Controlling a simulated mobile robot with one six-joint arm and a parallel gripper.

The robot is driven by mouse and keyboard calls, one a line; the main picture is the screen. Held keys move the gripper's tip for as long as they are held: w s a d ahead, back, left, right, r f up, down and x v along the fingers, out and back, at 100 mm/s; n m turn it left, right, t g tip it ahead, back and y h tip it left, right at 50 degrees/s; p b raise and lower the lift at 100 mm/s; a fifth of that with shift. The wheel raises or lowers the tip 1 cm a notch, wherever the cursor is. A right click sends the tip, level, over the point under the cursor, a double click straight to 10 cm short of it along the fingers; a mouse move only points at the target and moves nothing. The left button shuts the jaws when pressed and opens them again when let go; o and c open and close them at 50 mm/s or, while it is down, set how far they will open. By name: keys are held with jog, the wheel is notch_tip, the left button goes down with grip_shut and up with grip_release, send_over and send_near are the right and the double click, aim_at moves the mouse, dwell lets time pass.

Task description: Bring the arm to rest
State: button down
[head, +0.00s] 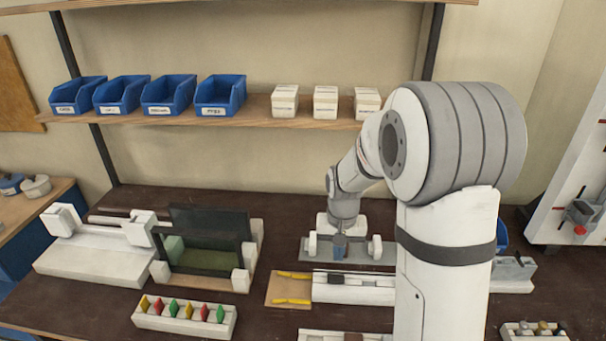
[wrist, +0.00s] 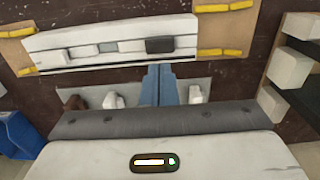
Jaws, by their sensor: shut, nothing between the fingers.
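My gripper (head: 340,246) points down at the middle of the bench in the head view, with the arm stretched out from the right. Its blue fingers (wrist: 158,72) show together in the wrist view, shut and empty. They are over or in front of a grey plate (head: 305,246) with white end blocks (head: 375,247). I cannot tell whether the fingertips touch the plate. The plate also shows in the wrist view (wrist: 212,84), partly hidden by my gripper's body.
A white profile fixture (head: 345,287) with yellow-marked ends lies in front of the plate. A dark-framed stand (head: 205,235) and a white fixture (head: 95,262) stand left. A rack of coloured clips (head: 185,318) is nearer. A shelf (head: 180,117) with blue bins runs behind.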

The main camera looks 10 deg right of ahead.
jog(key=s+r+n+t, duration=0.1)
jog(key=s+r, duration=0.6)
jog(key=s, duration=0.3)
jog(key=s+r+n+t, duration=0.1)
jog(key=s+r+t, duration=0.1)
jog(key=s+r, duration=0.4)
jog(key=shift+s+r, duration=0.35)
jog(key=shift+s, duration=1.85)
jog(key=shift+d, duration=0.1)
